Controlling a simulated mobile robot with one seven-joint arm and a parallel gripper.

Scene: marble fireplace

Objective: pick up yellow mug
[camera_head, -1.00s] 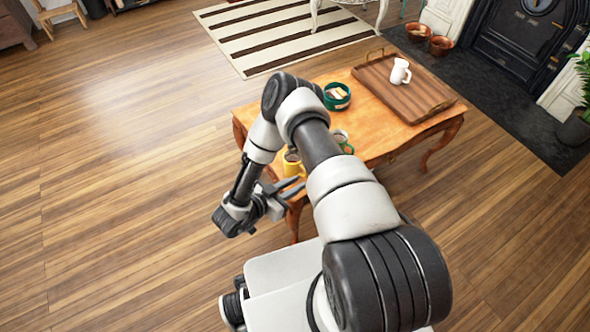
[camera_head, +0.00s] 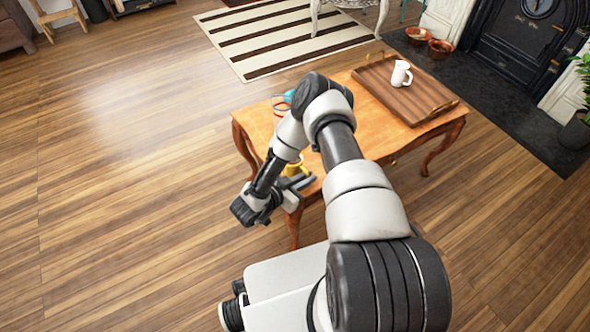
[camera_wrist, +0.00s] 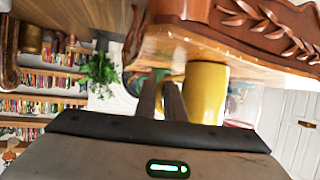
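The yellow mug (camera_head: 295,168) stands on the near left corner of the wooden table (camera_head: 262,122), partly hidden by my arm. In the wrist view the yellow mug (camera_wrist: 207,92) looks large and close, just right of my fingers, not between them; that view is upside down. My gripper (camera_head: 304,181) is at the table's near edge, close to the mug in the head view. In the wrist view my gripper (camera_wrist: 162,90) shows two fingers with a narrow gap and nothing clearly held. Whether a finger touches the mug cannot be told.
A wooden tray (camera_head: 425,101) with a white jug (camera_head: 401,73) lies on the table's far right. Red and blue items (camera_head: 284,102) sit at the table's left, partly behind my arm. The floor (camera_head: 130,210) left of the table is clear.

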